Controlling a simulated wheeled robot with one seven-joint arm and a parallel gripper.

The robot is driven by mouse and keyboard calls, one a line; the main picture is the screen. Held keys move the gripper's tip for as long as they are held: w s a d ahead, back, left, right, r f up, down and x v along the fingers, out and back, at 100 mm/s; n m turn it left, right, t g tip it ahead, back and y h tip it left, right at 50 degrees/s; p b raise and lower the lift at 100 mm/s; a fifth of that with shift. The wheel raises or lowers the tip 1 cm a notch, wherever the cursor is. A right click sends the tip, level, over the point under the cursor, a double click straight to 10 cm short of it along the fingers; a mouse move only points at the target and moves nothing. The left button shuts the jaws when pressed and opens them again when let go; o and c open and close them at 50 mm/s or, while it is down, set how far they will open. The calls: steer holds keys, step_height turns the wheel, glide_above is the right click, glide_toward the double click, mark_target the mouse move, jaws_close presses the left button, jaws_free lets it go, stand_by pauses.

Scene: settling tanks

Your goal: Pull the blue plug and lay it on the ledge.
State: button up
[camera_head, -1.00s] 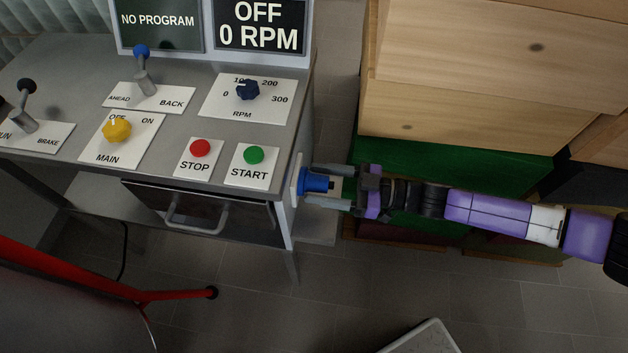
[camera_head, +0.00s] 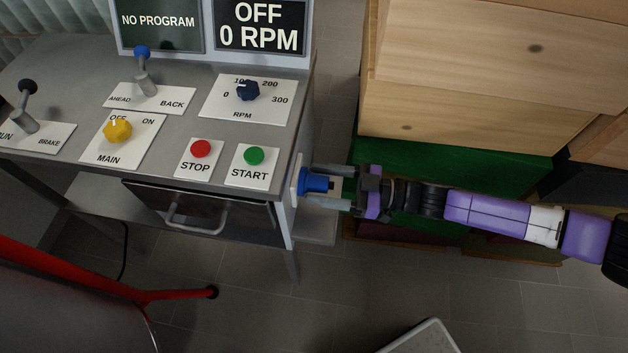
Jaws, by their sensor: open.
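The blue plug (camera_head: 314,182) sits at a pale socket plate (camera_head: 296,188) on the right side of the grey control desk, pointing out to the right. My gripper (camera_head: 322,186) comes in from the right with its two fingers around the plug, one above and one below. The jaws are open; whether a finger touches the plug I cannot tell. A small pale ledge (camera_head: 318,229) juts from the desk's side below the plug, partly hidden by the gripper's lower finger and the desk edge.
The desk top (camera_head: 60,75) carries a red STOP button (camera_head: 201,148), a green START button (camera_head: 254,155), knobs and levers. Wooden drawers (camera_head: 480,110) stand close behind my arm. A red frame (camera_head: 150,296) is at the lower left. The floor in front of the arm is mostly clear.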

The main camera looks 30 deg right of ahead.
jaws_close()
steer(key=shift+d, duration=0.1)
steer(key=shift+v, duration=2.95)
